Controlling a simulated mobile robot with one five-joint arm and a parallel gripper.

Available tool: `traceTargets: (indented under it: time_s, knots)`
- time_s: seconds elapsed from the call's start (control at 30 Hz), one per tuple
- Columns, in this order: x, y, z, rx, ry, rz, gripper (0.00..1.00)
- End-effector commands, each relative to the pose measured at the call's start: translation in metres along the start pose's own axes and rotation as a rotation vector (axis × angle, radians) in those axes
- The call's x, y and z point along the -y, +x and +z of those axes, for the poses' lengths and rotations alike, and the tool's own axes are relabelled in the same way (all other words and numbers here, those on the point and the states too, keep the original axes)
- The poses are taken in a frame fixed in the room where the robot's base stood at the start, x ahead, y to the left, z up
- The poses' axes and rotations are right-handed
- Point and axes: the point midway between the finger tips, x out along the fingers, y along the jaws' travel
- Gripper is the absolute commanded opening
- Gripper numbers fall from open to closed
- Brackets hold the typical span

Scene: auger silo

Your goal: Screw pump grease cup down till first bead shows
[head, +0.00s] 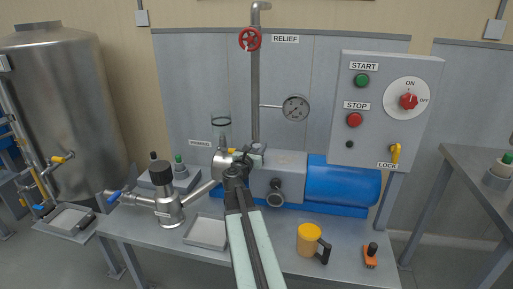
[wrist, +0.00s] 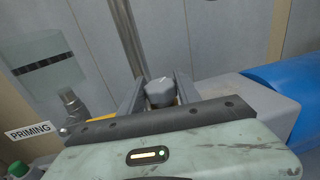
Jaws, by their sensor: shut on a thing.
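The pump (head: 278,166) stands on the bench with a blue motor at its right. In the wrist view a grey, faceted cap, which looks like the grease cup (wrist: 160,92), sits between the two fingers of my gripper (wrist: 159,88). My gripper is shut on this cap. In the head view my gripper (head: 243,158) is at the top left of the pump housing, and my arm hides most of the cup there. A little yellow shows beside the fingers. I cannot see any grease bead; the cup's base is hidden.
A clear priming cup (head: 221,122) stands just left of my gripper. A vertical pipe with a red relief wheel (head: 250,39) rises behind. The blue motor (head: 342,180) is to the right. A yellow mug (head: 310,238) and a tray (head: 206,232) stand on the bench (head: 150,236).

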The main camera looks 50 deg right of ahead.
Motion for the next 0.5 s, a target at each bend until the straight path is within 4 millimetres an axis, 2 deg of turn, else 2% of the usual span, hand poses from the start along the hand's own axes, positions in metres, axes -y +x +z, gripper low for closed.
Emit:
traceTargets:
  time_s: [0.07, 0.5]
  knots:
    - [-0.0046, 0.0017, -0.0003, 0.000, 0.000, -0.069, 0.00]
    - [-0.0040, 0.0025, -0.0003, -0.001, 0.001, -0.471, 0.00]
